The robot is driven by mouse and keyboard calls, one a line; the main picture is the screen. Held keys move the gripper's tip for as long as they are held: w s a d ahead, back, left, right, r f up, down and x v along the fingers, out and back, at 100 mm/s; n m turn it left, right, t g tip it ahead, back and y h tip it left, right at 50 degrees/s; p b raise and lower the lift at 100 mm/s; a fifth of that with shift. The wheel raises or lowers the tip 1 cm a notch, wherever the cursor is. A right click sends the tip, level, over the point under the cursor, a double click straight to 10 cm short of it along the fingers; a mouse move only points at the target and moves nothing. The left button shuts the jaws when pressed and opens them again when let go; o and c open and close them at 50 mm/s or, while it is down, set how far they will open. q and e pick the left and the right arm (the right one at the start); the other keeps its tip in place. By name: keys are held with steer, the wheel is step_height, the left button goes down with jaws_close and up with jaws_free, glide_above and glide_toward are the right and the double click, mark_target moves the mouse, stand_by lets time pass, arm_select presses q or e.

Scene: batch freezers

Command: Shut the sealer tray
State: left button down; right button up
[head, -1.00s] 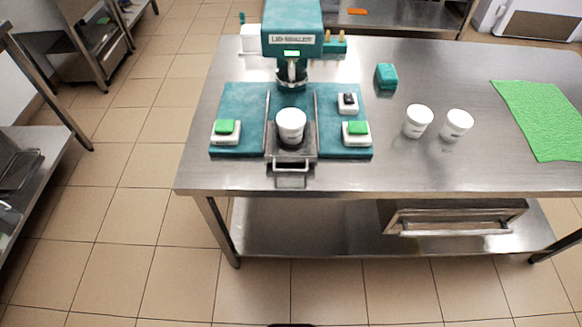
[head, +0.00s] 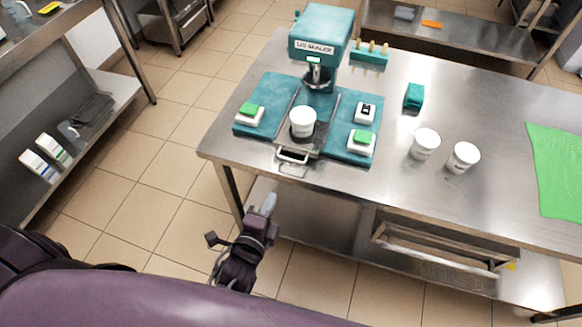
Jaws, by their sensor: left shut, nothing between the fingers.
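The teal lid sealer (head: 322,35) stands at the back left of the steel table. Its sliding tray (head: 276,128) is pulled out to the front between two teal base plates, with its handle (head: 292,155) near the table's front edge. A white cup (head: 302,121) stands upright on the tray, in front of the sealing head. My left gripper (head: 268,204) is below and in front of the table edge, apart from the handle, with its fingers together and empty. My right gripper is out of view.
Green-topped buttons (head: 250,112) (head: 362,138) flank the tray, with a black-topped one (head: 365,110) behind the right one. Two white cups (head: 425,143) (head: 463,157), a teal block (head: 414,96) and a green cloth (head: 560,165) lie to the right. A drawer (head: 440,247) sits under the tabletop.

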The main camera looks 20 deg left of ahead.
arm_select(q)
steer(key=p+x, duration=0.1)
steer(key=x, duration=1.2)
steer(key=shift+p, duration=0.3)
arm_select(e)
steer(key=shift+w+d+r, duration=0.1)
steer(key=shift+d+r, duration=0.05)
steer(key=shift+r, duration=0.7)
arm_select(q)
steer(key=shift+w, duration=0.1)
